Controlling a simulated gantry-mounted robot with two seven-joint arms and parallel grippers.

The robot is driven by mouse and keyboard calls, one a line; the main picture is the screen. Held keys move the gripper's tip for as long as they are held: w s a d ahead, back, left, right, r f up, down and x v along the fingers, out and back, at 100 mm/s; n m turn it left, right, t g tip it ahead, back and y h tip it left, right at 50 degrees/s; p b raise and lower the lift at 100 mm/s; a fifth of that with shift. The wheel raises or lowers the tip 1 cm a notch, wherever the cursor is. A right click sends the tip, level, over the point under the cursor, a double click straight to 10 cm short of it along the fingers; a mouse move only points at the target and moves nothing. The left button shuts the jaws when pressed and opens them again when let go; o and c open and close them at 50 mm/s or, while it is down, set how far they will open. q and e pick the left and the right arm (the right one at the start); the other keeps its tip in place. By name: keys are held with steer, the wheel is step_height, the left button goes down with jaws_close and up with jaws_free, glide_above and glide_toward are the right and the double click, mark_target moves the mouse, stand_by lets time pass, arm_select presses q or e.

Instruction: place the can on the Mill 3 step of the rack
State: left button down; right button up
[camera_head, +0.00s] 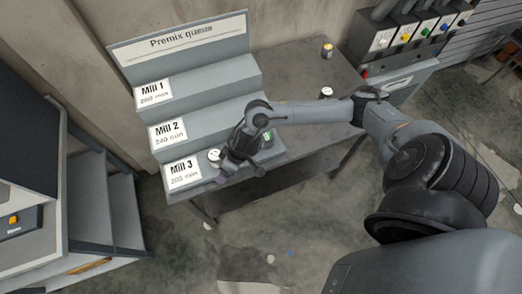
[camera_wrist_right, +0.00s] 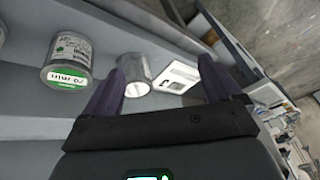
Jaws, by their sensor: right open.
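The grey stepped rack (camera_head: 210,70) has steps with cards Mill 1, Mill 2 and Mill 3 (camera_head: 183,172). A can with a pale top (camera_head: 214,155) stands on the Mill 3 step beside its card. In the right wrist view this plain silver can (camera_wrist_right: 137,72) is close to the left-hand finger, with the white card (camera_wrist_right: 178,76) to its right. My right gripper (camera_head: 226,169) is at the front of that step; its fingers (camera_wrist_right: 161,66) are open around the can's area. Whether a finger touches the can cannot be told. My left gripper is not in view.
A green-labelled can (camera_wrist_right: 68,62) stands on the same step, farther right in the head view (camera_head: 267,140). Two more cans, one yellowish (camera_head: 327,50) and one dark with a pale top (camera_head: 326,92), stand on the table (camera_head: 290,68). A dispenser (camera_head: 400,35) stands behind right.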

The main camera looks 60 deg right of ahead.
steer(key=s+a+r+n+t, duration=0.2)
steer(key=a+r+t, duration=0.15)
steer(key=a, duration=0.85)
steer(key=s+d+g+h, duration=0.1)
steer(key=s+d+g, duration=0.1)
steer(key=s+d, duration=0.2)
steer(key=s+d+r+m+g+h, duration=0.1)
steer(key=s+d, duration=0.3)
steer(key=s, duration=0.5)
steer(key=shift+s+r+m+g, duration=0.25)
steer(key=shift+m+g, duration=0.05)
steer(key=shift+g, duration=0.25)
steer(key=shift+d, duration=0.1)
step_height(320, 180, up, 14)
steer(key=p, duration=1.4)
